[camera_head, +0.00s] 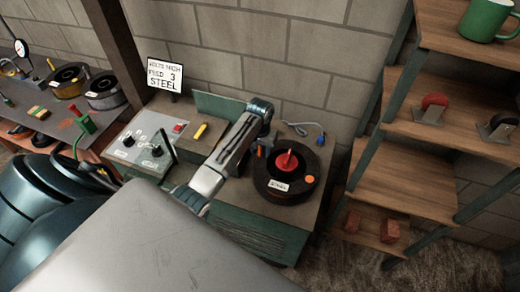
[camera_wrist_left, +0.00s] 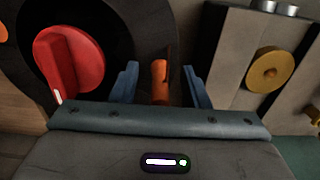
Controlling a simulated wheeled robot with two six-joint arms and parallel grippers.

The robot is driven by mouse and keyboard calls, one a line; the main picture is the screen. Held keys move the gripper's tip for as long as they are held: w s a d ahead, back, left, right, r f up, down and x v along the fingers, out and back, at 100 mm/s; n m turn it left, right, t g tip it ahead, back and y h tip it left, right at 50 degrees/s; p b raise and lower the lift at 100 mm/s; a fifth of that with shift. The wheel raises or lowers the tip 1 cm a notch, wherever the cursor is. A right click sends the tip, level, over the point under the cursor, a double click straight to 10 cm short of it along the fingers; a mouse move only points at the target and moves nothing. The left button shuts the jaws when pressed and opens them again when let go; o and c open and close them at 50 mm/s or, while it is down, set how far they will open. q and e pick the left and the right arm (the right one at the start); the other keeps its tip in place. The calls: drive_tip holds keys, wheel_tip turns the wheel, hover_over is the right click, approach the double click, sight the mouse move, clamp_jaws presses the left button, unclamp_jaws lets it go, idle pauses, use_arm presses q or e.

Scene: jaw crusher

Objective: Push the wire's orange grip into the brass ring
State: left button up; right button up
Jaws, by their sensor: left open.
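The wire's orange grip (camera_wrist_left: 160,82) stands between the two blue fingers of my left gripper (camera_wrist_left: 163,88) in the left wrist view, with gaps on both sides. The left gripper (camera_head: 264,147) is open at the left edge of a black spool (camera_head: 272,191) in the head view. The spool has a red hub (camera_head: 289,164), also seen in the wrist view (camera_wrist_left: 70,60), and a STEEL label. My arm seems to hide the ring in the head view.
A control panel (camera_head: 143,145) with knobs and a lever stands left of my arm. A sign (camera_head: 165,76) reads "FEED 3 STEEL". A grey-blue cable (camera_head: 306,129) lies behind the spool. Wooden shelves (camera_head: 405,185) stand at the right, and a bench with more spools (camera_head: 104,88) at the left.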

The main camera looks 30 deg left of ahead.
use_arm(q)
drive_tip(key=shift+c, duration=0.4)
clamp_jaws()
drive_tip(key=shift+r, duration=0.15)
drive_tip(key=shift+r, duration=2.85)
